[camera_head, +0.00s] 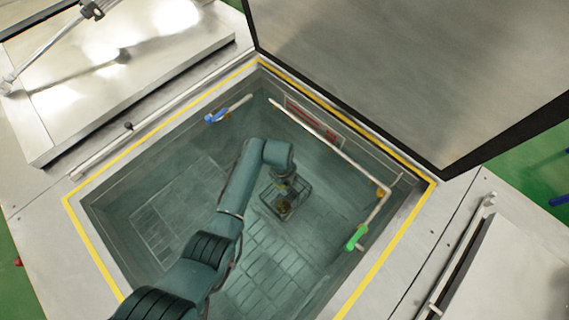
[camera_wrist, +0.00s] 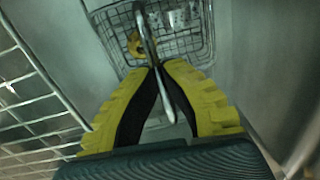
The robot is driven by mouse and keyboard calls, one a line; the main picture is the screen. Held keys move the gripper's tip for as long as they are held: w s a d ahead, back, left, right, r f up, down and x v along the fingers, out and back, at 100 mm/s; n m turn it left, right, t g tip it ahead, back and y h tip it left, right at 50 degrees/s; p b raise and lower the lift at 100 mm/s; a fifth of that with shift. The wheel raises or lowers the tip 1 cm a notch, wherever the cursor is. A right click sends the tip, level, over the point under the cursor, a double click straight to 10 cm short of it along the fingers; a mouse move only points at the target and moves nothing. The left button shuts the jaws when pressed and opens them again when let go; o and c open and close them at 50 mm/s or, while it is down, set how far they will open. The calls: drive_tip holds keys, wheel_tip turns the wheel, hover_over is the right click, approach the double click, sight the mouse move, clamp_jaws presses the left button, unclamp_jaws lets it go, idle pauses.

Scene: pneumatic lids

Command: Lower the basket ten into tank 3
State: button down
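The tank (camera_head: 105,205) is open, with a yellow line around its rim and a grid floor inside. My arm reaches down into it. The basket (camera_head: 272,206) is a small wire basket inside the tank, just below my gripper (camera_head: 287,180). In the wrist view the basket (camera_wrist: 205,42) shows beyond the fingertips, with a yellow round part at its handle. My gripper (camera_wrist: 160,72) has yellow fingers with their tips together on the upright metal handle (camera_wrist: 147,30). The number on the basket cannot be read. I cannot tell whether the basket touches the floor.
A raised dark-edged lid (camera_head: 420,70) stands at the back right. A shut metal lid (camera_head: 130,70) lies at the left. A pipe with a green handle (camera_head: 356,237) runs along the right wall, and a blue handle (camera_head: 215,118) sits at the back left. Wire grating (camera_wrist: 30,95) is close at left.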

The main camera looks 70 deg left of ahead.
drive_tip(key=shift+f+b, duration=0.5)
drive_tip(key=shift+f, duration=0.1)
idle(0.5)
drive_tip(key=shift+r, duration=0.1)
drive_tip(key=c, duration=1.3)
unclamp_jaws()
drive_tip(key=shift+a, duration=0.1)
drive_tip(key=shift+o, duration=0.7)
wheel_tip(320, 180, up, 24)
drive_tip(key=p, duration=1.2)
drive_tip(key=shift+s+d+p, duration=0.25)
drive_tip(key=shift+s+p, duration=0.15)
